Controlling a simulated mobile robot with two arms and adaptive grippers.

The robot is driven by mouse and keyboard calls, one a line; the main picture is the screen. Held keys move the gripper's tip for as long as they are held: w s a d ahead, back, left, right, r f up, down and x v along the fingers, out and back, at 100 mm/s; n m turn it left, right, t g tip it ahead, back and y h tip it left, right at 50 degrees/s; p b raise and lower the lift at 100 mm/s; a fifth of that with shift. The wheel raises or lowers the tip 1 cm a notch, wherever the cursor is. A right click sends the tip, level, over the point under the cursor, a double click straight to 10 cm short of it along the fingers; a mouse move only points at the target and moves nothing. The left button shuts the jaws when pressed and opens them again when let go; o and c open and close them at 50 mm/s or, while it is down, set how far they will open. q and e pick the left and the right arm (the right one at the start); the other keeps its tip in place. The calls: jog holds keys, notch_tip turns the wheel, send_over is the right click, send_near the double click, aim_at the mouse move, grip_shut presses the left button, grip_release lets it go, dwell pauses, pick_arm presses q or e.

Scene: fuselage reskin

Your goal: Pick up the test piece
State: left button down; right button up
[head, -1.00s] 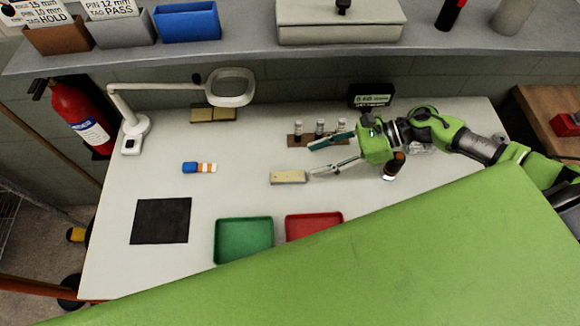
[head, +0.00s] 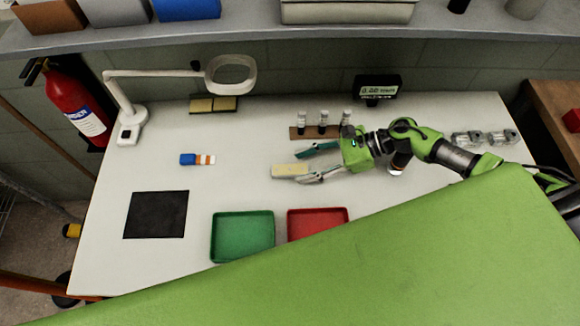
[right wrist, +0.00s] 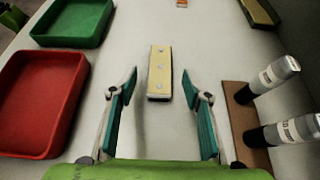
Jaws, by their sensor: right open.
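The test piece looks to be the pale yellow block (head: 289,170) lying flat on the white table. My left gripper is not in view.
A rack with several small bottles (head: 298,132) stands close behind my right gripper. A green tray (head: 243,257) and a red tray (head: 318,212) lie in front. A black mat (head: 156,214), a blue-capped item (head: 188,159) and a magnifier lamp (head: 129,133) are left. A large green surface covers the lower right.

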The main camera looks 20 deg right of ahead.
aim_at(292, 169)
jog(key=shift+p+x, duration=0.4)
jog(key=shift+x, duration=1.2)
jog(key=shift+r, duration=0.1)
jog(key=c, duration=1.2)
jog(key=shift+r, duration=0.1)
